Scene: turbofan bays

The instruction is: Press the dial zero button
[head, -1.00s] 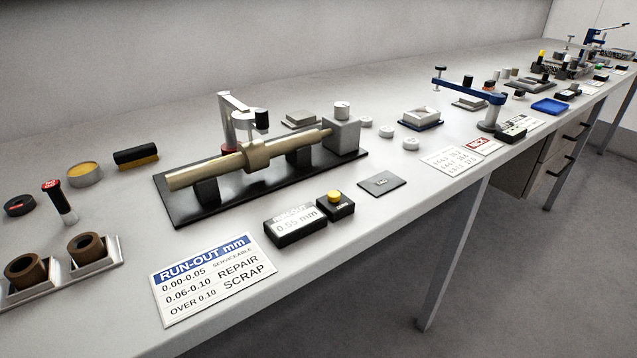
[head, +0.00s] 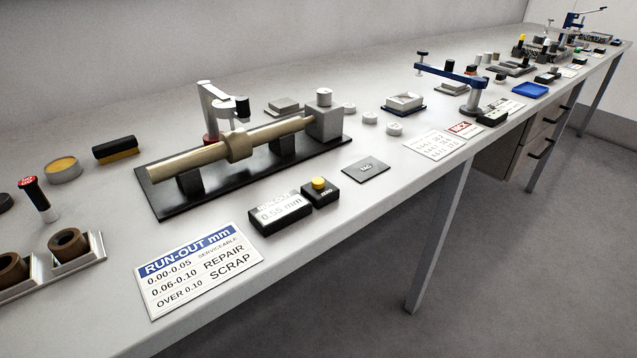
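The dial zero button is a yellow round cap (head: 318,183) on a small black box (head: 321,195) near the bench's front edge. The box stands beside a black run-out display (head: 280,215) that reads 0.55 mm. Behind them a brass-coloured shaft (head: 230,150) rests on supports on a black base plate (head: 165,203), with a grey dial stand (head: 215,105) over it. Neither of my grippers shows in the head view.
A RUN-OUT mm card (head: 198,268) lies left of the display. A dark TAG plate (head: 366,168) lies right of the button box. A blue-armed fixture (head: 450,75) stands farther right. The floor (head: 520,290) before the bench is clear.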

